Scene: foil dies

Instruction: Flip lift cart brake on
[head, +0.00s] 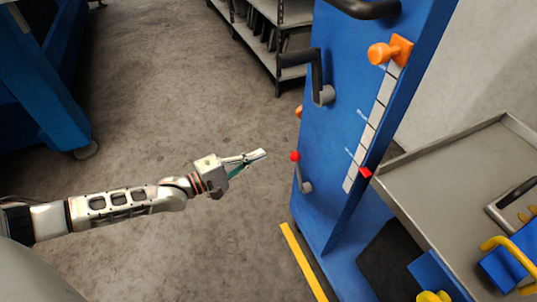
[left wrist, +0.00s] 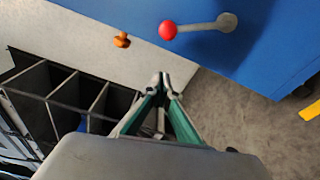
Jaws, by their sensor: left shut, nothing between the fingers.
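The blue lift cart (head: 335,130) stands right of centre in the head view. Its brake looks like the short grey lever with a red ball (head: 295,156) low on the cart's side; the grey pivot (head: 306,187) is below the ball. In the left wrist view the red ball (left wrist: 168,30) and lever (left wrist: 205,26) show near the top against the blue panel. My left gripper (head: 262,154) is shut and empty, a little left of the red ball and apart from it. Its closed fingertips (left wrist: 162,78) show in the left wrist view. My right gripper is not in view.
A black crank (head: 317,75) and an orange knob (head: 382,53) on a white scale are higher on the cart. An orange-brown knob (left wrist: 122,40) is near the ball. A grey tray table (head: 420,175) stands right. Shelves (head: 262,40) stand behind. Floor around my left arm is clear.

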